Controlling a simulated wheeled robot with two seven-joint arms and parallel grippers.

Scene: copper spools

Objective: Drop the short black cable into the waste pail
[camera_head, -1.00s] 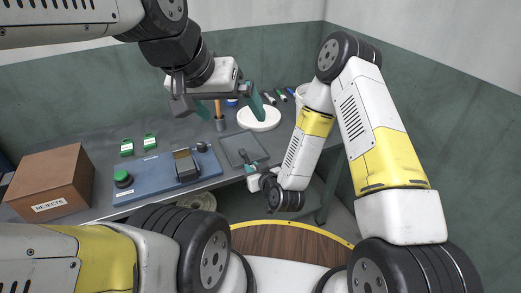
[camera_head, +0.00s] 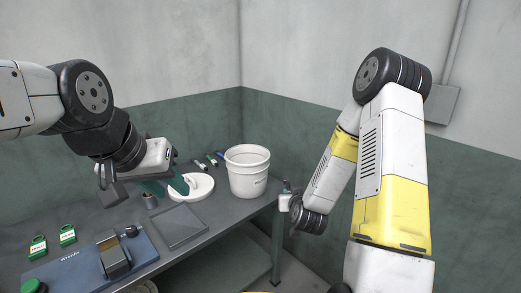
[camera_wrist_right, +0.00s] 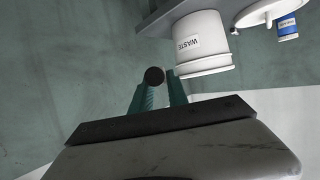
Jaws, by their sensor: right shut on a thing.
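The white waste pail (camera_head: 247,178) stands upright at the right end of the bench; in the right wrist view it shows its WASTE label (camera_wrist_right: 186,46). My right gripper (camera_head: 286,190) is beside the bench end, right of the pail and apart from it. In the right wrist view its green fingers (camera_wrist_right: 160,88) are shut on the short black cable (camera_wrist_right: 154,76), of which only a dark round end shows. My left gripper (camera_head: 166,187) is open over the bench near the white round dish, with nothing seen between its fingers.
A grey square tray (camera_head: 180,228), a blue fixture board (camera_head: 75,270) and green tags (camera_head: 67,235) lie further left. The bench's front edge runs below the pail.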

